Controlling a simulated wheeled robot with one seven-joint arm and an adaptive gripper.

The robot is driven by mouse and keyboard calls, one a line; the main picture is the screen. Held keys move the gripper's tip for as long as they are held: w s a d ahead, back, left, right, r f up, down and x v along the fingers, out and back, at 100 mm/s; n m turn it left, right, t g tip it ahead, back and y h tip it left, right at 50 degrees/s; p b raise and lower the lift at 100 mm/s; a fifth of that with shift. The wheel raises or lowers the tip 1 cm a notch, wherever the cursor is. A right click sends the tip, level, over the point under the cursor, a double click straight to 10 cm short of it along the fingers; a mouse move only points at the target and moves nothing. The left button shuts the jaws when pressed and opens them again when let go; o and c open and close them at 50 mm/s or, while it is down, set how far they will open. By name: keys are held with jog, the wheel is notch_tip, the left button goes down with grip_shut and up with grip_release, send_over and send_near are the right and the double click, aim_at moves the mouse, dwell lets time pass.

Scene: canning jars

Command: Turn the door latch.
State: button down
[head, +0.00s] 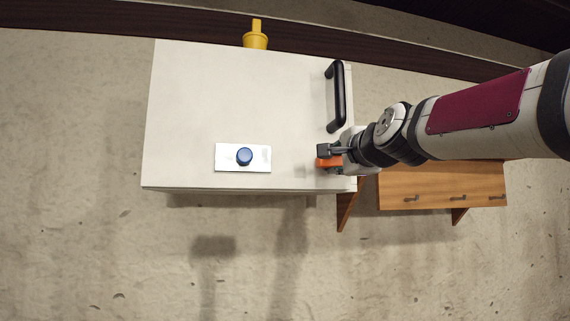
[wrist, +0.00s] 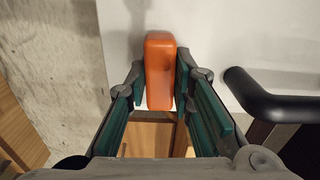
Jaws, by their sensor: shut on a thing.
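The orange latch (head: 325,163) is at the lower right edge of a white door panel (head: 190,100) in the head view. In the wrist view the latch (wrist: 159,60) is a rounded orange block with its long side running up and down the picture. My gripper (head: 332,157) is at the latch; in the wrist view its two green-padded fingers (wrist: 159,82) are on either side of the block, shut on it. The gripper partly hides the latch in the head view, and its pivot cannot be seen.
A black bar handle (head: 337,97) is on the panel close to my gripper, and shows right of it in the wrist view (wrist: 270,100). A blue knob (head: 244,156) sits on a pale plate. A yellow object (head: 256,36) is behind the panel. A wooden cabinet (head: 440,190) is at right.

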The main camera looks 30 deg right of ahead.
jog(key=n+b, duration=0.3)
jog(key=n, duration=0.1)
jog(key=shift+f+n, duration=0.15)
jog(key=shift+n, duration=0.15)
jog(key=n+b, duration=0.2)
jog(key=n, duration=0.2)
jog(key=shift+n, duration=0.3)
jog(key=n+b, duration=0.1)
jog(key=n, duration=0.3)
jog(key=shift+b, duration=0.4)
jog(key=shift+n+b, duration=0.3)
jog(key=shift+n, duration=1.8)
jog(key=c, duration=1.4)
grip_release()
